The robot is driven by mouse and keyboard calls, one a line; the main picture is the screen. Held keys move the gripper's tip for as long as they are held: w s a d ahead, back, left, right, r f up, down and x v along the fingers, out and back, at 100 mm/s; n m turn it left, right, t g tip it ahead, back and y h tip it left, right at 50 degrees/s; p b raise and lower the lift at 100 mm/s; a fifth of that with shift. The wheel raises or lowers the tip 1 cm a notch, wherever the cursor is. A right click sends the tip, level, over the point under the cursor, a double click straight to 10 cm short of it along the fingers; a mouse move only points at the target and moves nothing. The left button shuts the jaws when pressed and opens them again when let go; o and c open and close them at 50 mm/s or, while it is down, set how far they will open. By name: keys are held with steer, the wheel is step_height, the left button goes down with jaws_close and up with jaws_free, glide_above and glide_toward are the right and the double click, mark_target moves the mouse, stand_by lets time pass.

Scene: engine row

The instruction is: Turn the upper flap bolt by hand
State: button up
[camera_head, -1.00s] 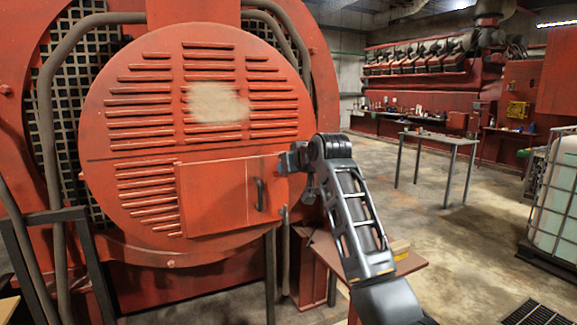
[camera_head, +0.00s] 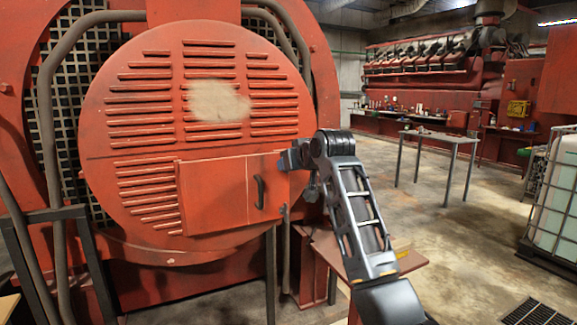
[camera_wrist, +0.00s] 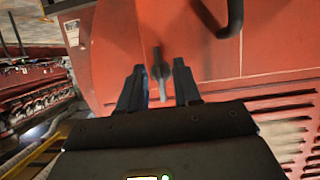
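The red flap (camera_head: 215,195) with its dark curved handle (camera_head: 259,193) is flush in the round louvred cover. My gripper (camera_head: 286,160) is at the flap's upper right edge and hides the upper bolt there. In the wrist view a small grey bolt (camera_wrist: 158,62) stands on the red surface between the two fingers of my gripper (camera_wrist: 160,72). The fingers are apart, one on each side of it; whether either touches it is unclear. The flap handle (camera_wrist: 228,18) also shows there. A lower bolt (camera_head: 283,210) is at the flap's lower right edge.
A red ledge (camera_head: 405,262) lies beneath my arm. A grey table (camera_head: 440,137) stands farther back, and a caged white tank (camera_head: 555,195) is at the right. The floor between them is mostly clear.

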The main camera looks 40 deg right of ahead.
steer(key=v, duration=0.6)
steer(key=shift+s+b, duration=0.3)
steer(key=shift+b, duration=0.15)
steer(key=s+a+f, duration=0.3)
steer(key=a+f, duration=0.2)
steer(key=f, duration=0.4)
steer(key=s+a+f, duration=0.3)
steer(key=a+f, duration=0.1)
steer(key=f, duration=0.5)
steer(key=s+a+f+y, duration=0.1)
steer(key=s+a+f, duration=0.85)
steer(key=s, duration=0.25)
steer(key=s+a+f+n+t+y, duration=0.1)
steer(key=s+a+f, duration=0.15)
steer(key=s, duration=0.65)
steer(key=s+a+f+n, duration=0.1)
steer(key=s+a, duration=0.2)
steer(key=s, duration=0.6)
steer(key=s+a+r+y, duration=0.1)
steer(key=s+r, duration=0.2)
steer(key=s, duration=0.4)
steer(key=s+a+r+n, duration=0.1)
steer(key=s+r, duration=0.2)
steer(key=s, duration=0.5)
steer(key=shift+a+r+t+y, duration=0.4)
